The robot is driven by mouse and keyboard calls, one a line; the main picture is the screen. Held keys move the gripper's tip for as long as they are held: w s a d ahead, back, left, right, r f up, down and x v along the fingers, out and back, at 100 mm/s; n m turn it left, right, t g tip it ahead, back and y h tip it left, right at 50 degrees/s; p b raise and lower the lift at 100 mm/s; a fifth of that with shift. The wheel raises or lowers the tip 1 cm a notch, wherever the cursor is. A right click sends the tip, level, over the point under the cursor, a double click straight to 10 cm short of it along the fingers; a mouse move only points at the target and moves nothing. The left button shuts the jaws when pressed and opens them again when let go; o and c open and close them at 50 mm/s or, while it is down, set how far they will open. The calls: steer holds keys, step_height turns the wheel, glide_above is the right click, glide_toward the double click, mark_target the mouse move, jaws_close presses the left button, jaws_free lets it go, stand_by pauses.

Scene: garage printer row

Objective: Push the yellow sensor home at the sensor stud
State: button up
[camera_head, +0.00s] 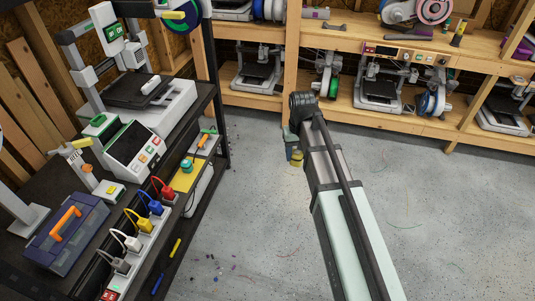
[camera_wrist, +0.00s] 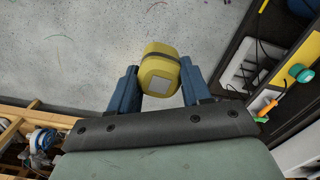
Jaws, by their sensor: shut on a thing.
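The yellow sensor (camera_wrist: 160,72), a rounded yellow block with a pale grey square patch, sits between the blue fingers of my gripper (camera_wrist: 158,76) in the wrist view. My gripper is shut on it. In the head view my gripper (camera_head: 295,154) hangs over the open floor, right of the dark shelf, and a small part of the yellow sensor (camera_head: 297,162) shows below it. I cannot tell for certain which part of the scene is the sensor stud.
The dark shelf (camera_head: 222,130) at left carries a printer (camera_head: 150,95), a control screen (camera_head: 130,145), a blue toolbox (camera_head: 70,240), a power strip (camera_head: 125,265) with coloured plugs, and a yellow panel (camera_head: 183,180) with a teal knob. More printers line the back bench (camera_head: 330,110).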

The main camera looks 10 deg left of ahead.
steer(key=d+r+m, duration=0.3)
steer(key=d, duration=1.2)
steer(key=s+a+r+n, duration=0.2)
steer(key=a, duration=1)
steer(key=s+a+r+n, duration=0.1)
steer(key=a+r+n, duration=0.1)
steer(key=a, duration=1.1)
steer(key=s+a+r+n, duration=0.2)
steer(key=a+n, duration=0.1)
steer(key=a, duration=0.9)
steer(key=s+a+r+n, duration=0.4)
steer(key=s+a+n, duration=0.1)
steer(key=a, duration=1.1)
steer(key=s+a+r+n, duration=0.4)
steer(key=s+a, duration=0.4)
steer(key=a, duration=0.8)
steer(key=s+a+r+n, duration=0.4)
steer(key=s+a+n, duration=0.2)
steer(key=a, duration=1)
steer(key=shift+s+r, duration=0.25)
steer(key=shift+r, duration=0.15)
